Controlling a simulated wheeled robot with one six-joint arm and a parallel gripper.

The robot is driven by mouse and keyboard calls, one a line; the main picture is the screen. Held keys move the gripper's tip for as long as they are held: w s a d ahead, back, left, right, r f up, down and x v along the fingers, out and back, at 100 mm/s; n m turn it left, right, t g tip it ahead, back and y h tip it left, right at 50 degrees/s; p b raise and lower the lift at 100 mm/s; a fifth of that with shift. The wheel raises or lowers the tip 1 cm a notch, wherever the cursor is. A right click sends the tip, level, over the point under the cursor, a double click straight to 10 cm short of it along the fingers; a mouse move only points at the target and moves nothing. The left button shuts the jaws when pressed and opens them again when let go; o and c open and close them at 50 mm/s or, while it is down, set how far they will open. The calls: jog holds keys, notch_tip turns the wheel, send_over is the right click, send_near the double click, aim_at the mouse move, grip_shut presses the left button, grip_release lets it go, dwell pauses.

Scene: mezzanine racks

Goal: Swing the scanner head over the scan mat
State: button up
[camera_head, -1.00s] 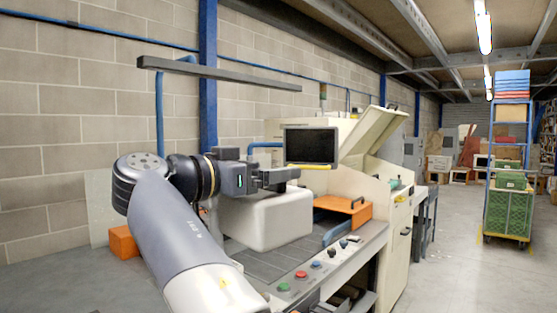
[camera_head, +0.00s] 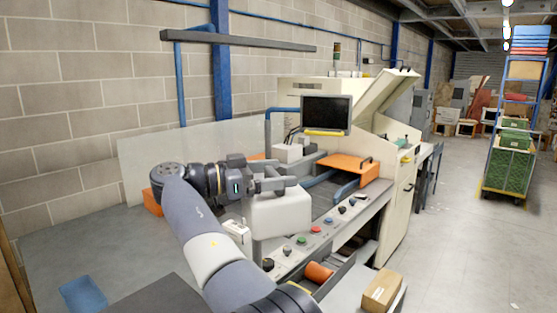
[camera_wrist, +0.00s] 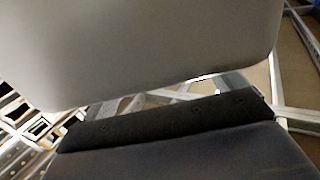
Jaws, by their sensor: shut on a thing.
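The scanner head (camera_head: 283,213) is a rounded off-white box at the near left part of the bench. My gripper (camera_head: 279,184) is shut at its top, apparently on a handle or bar of the head, which the fingers mostly hide. In the wrist view a large pale surface, apparently the head (camera_wrist: 150,45), fills the top. A dark grey grooved surface, apparently the scan mat (camera_head: 322,201), shows right of and behind the head. The head hides part of this surface, so I cannot tell whether it overlaps it.
A monitor (camera_head: 326,114) stands behind the bench. Several coloured buttons (camera_head: 315,229) line the front edge. A cardboard box (camera_head: 382,289) sits at the lower right.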

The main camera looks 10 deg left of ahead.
jog(key=shift+s+a+r+m+g+h+p, duration=0.2)
jog(key=shift+a+r+m+g+h+p, duration=0.15)
jog(key=shift+a+g+p, duration=0.2)
jog(key=shift+s+a+f+m+g, duration=0.1)
jog(key=shift+s+a+m+g, duration=0.05)
jog(key=shift+a+m+g, duration=0.1)
jog(key=shift+f, duration=0.1)
jog(key=o, duration=1.1)
jog(key=shift+f, duration=0.1)
